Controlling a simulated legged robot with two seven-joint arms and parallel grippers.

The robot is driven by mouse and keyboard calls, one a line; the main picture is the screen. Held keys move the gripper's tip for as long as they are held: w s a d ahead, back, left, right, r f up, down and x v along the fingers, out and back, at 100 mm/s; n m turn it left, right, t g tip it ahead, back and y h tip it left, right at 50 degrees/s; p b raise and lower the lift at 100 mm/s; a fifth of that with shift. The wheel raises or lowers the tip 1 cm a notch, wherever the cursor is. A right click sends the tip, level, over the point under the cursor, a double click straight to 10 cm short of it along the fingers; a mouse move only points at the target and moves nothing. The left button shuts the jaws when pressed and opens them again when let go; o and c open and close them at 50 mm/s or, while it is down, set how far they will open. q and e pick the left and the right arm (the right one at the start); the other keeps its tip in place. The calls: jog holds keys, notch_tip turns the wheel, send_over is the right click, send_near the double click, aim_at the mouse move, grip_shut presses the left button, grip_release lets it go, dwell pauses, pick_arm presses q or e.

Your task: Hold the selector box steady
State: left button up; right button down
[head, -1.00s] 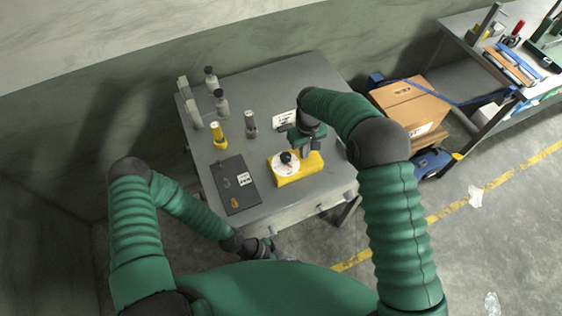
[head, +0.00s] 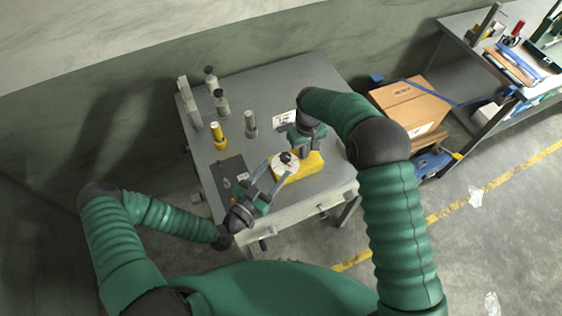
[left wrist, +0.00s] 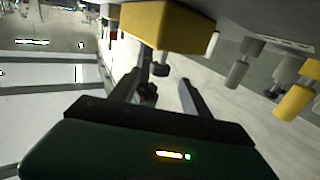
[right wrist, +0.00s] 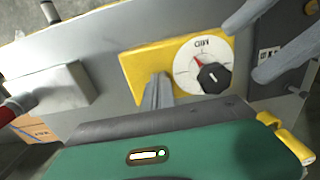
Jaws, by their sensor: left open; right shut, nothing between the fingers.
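The yellow selector box (head: 312,166) lies on the grey table, with a white dial and black knob (head: 287,157) on top. The box (right wrist: 139,64) and knob (right wrist: 213,77) also show in the right wrist view, the dial's red mark beside the knob. My right gripper (head: 306,150) is shut and empty at the box's far side; its fingers (right wrist: 157,85) overlap the yellow face, contact unclear. My left gripper (head: 275,172) is open at the box's near left, fingers pointing towards the knob. In the left wrist view the box (left wrist: 165,24) and knob (left wrist: 161,69) lie ahead of the spread fingers.
A dark panel (head: 228,167) lies left of the box, partly behind my left gripper. A yellow cylinder (head: 219,136) and several grey ones stand further left and back. A white label (head: 285,118) lies behind the box. A cardboard carton (head: 408,105) stands right of the table.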

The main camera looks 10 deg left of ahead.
aim_at(282, 162)
pick_arm(q)
jog(key=x, duration=0.4)
jog(key=shift+w, duration=0.1)
grip_shut()
